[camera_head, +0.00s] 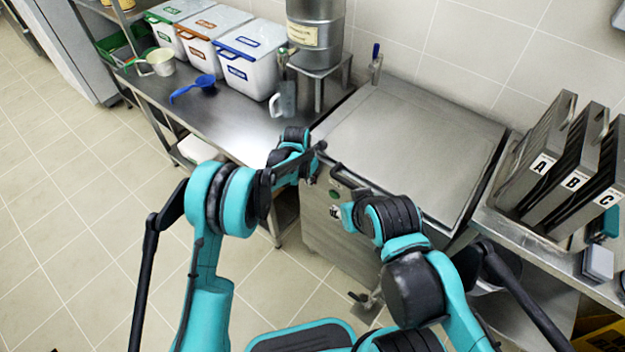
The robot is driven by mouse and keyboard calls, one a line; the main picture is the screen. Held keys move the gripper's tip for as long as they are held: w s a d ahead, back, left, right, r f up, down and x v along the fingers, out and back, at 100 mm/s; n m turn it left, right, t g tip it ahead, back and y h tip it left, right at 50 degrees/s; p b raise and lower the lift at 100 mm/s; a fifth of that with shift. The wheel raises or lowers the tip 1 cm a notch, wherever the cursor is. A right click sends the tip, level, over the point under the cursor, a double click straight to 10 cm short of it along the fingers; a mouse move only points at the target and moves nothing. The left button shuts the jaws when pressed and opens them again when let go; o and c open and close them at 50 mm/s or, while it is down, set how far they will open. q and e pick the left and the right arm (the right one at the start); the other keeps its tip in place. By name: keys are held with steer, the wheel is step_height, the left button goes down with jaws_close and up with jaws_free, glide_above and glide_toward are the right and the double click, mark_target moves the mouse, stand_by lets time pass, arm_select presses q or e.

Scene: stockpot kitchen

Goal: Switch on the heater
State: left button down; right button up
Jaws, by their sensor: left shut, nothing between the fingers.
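A steel floor unit (410,145) with a flat, closed top stands in the middle, and I take it to be the heater. A small round green part (334,194) and a small pale-and-dark panel (335,211) show on its front face. My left gripper (318,150) is shut and empty at the unit's front left corner; I cannot tell if it touches. My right gripper (349,212) is in front of the unit near the small panel, mostly hidden by its own wrist, so its fingers cannot be read.
The left bench (225,125) holds lidded white bins, a blue scoop (194,87) and a steel pot (316,35). Racked plates marked A, B and C (570,165) stand at right. Floor at left is clear.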

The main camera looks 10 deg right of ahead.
arm_select(q)
steer(key=shift+w+r+p, duration=0.15)
steer(key=shift+r+p, duration=0.2)
steer(key=shift+r, duration=0.55)
arm_select(e)
steer(key=shift+a+r, duration=0.1)
steer(key=shift+r, duration=0.3)
